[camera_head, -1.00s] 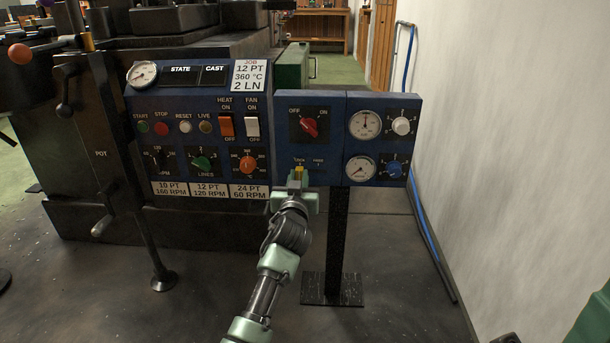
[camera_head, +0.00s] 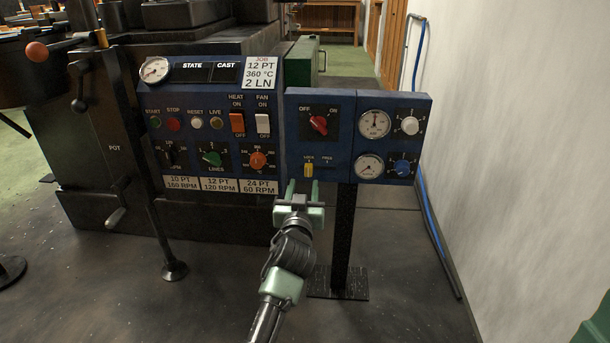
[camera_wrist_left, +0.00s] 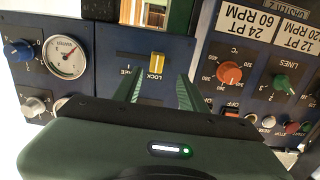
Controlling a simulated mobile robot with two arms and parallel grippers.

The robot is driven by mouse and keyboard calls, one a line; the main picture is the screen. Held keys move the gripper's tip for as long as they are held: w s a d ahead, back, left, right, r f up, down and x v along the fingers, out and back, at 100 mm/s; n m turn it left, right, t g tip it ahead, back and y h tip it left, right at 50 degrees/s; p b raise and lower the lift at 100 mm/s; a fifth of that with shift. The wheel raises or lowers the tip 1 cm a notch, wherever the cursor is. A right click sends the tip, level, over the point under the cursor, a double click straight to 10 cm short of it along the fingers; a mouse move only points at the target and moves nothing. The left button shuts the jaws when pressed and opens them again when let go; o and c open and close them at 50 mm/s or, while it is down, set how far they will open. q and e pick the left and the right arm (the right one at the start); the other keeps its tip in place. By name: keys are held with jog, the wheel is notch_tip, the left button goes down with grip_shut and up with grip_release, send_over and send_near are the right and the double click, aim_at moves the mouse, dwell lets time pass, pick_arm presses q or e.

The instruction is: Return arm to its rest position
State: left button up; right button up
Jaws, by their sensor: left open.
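My left gripper (camera_head: 303,184) is in front of the lower edge of the blue control panel (camera_head: 340,130), with its two fingers apart and nothing between them. A small yellow lever (camera_head: 308,170) sits just beyond the fingertips, below the LOCK label, and the gripper appears clear of it. In the left wrist view the open fingers (camera_wrist_left: 160,80) point toward the same yellow lever (camera_wrist_left: 157,64), with a visible gap between them.
The panel carries a red OFF/ON knob (camera_head: 318,124), gauges (camera_head: 374,124), and a blue knob (camera_head: 401,167). A dark post (camera_head: 344,230) stands below it. A larger panel with switches and a green LINES knob (camera_head: 211,158) is to the left. A white wall (camera_head: 520,150) is at right.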

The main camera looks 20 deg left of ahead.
pick_arm(q)
jog(key=shift+v, duration=0.75)
